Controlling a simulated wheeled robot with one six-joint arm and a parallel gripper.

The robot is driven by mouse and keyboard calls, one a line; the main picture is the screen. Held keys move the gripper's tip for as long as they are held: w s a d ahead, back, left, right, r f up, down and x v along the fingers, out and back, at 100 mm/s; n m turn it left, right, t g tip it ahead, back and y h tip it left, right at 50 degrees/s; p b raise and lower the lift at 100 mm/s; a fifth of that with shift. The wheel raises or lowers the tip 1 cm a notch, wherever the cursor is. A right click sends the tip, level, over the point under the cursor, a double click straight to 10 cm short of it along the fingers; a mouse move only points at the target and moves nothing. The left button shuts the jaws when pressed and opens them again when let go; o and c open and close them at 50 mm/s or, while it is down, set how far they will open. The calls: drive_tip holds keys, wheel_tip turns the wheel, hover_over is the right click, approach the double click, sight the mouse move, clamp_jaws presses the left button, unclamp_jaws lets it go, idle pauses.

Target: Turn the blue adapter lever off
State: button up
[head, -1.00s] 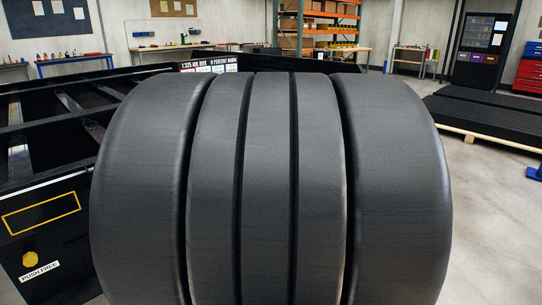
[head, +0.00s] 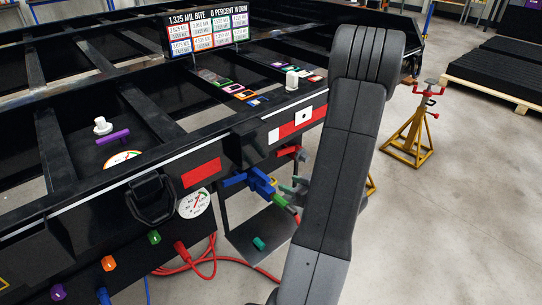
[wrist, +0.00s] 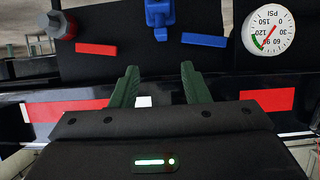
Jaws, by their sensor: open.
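A blue adapter (wrist: 160,14) shows at the top middle of the wrist view, with a blue bar (wrist: 205,40) beside it on the dark panel. I cannot tell whether this bar is the lever or a marking. In the head view, blue fittings (head: 235,180) sit below the trailer's edge, left of my arm. My gripper (wrist: 160,68) has two green fingers spread apart with nothing between them. In the wrist view, its tips point toward the panel, below the adapter and apart from it in the picture. My arm hides part of this area in the head view.
A pressure gauge (wrist: 268,30) appears upside down right of the blue bar. A red-and-grey fitting (wrist: 62,24) and a red bar (wrist: 96,49) are at left. A red hose (head: 200,258) hangs below the trailer. A yellow stand (head: 410,140) is right of my arm.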

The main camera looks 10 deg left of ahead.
sight(261, 173)
drive_tip(key=x, duration=0.4)
drive_tip(key=b+x, duration=0.1)
drive_tip(key=x, duration=0.4)
drive_tip(key=b+x, duration=0.1)
drive_tip(key=x, duration=0.4)
drive_tip(key=shift+a+r, duration=0.25)
drive_tip(key=shift+r, duration=0.05)
drive_tip(key=shift+c, duration=0.2)
clamp_jaws()
